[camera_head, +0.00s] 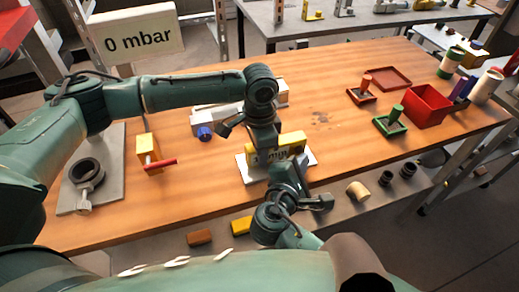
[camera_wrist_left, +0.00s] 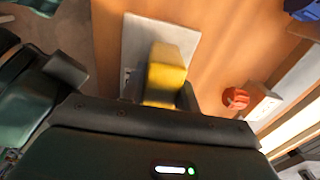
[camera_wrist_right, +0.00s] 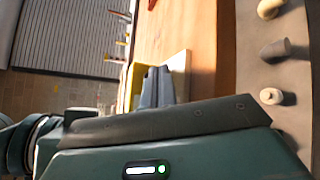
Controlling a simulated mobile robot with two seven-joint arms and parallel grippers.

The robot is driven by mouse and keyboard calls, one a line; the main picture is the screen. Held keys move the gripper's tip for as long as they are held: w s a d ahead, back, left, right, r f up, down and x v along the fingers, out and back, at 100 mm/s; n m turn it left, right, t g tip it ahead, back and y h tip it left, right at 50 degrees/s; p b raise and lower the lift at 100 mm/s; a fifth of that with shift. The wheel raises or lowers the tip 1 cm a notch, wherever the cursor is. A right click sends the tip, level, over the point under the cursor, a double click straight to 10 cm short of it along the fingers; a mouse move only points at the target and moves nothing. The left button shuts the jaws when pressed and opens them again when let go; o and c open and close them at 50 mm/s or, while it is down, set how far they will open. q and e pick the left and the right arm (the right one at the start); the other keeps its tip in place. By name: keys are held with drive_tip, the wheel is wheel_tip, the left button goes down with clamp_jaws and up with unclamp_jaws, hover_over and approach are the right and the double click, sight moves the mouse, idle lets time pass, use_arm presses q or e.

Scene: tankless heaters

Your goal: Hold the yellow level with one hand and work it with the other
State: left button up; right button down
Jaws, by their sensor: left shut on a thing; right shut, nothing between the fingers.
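The yellow level (camera_head: 292,140) stands on a pale plate (camera_head: 310,157) near the front middle of the table. My left gripper (camera_head: 266,148) reaches it from above and is shut on it. In the left wrist view the yellow level (camera_wrist_left: 170,66) sits between the fingers above the pale plate (camera_wrist_left: 133,45). My right gripper (camera_head: 287,172) is shut and empty, low at the front of the plate. In the right wrist view its closed fingertips (camera_wrist_right: 157,78) are by the plate (camera_wrist_right: 180,68), beside the yellow level (camera_wrist_right: 136,82). Whether they touch it is unclear.
Left of the level are a yellow block with a red handle (camera_head: 152,150) and a grey plate with a black ring (camera_head: 85,172). A white unit with a blue knob (camera_head: 205,132) lies behind. A green-handled tray (camera_head: 390,124) and red bin (camera_head: 428,105) stand right.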

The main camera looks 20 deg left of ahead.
drive_tip(key=shift+w+a, duration=0.1)
drive_tip(key=shift+w, duration=0.05)
drive_tip(key=shift+w+a, duration=0.2)
drive_tip(key=shift+w, duration=0.05)
drive_tip(key=shift+w+a, duration=0.1)
drive_tip(key=shift+w, duration=0.05)
idle(0.8)
drive_tip(key=shift+s+d, duration=0.4)
drive_tip(key=shift+s, duration=0.15)
drive_tip(key=s+d, duration=0.2)
drive_tip(key=s, duration=0.1)
drive_tip(key=s+d, duration=0.1)
drive_tip(key=s, duration=0.1)
drive_tip(key=shift+d, duration=0.3)
drive_tip(key=shift+w, duration=0.1)
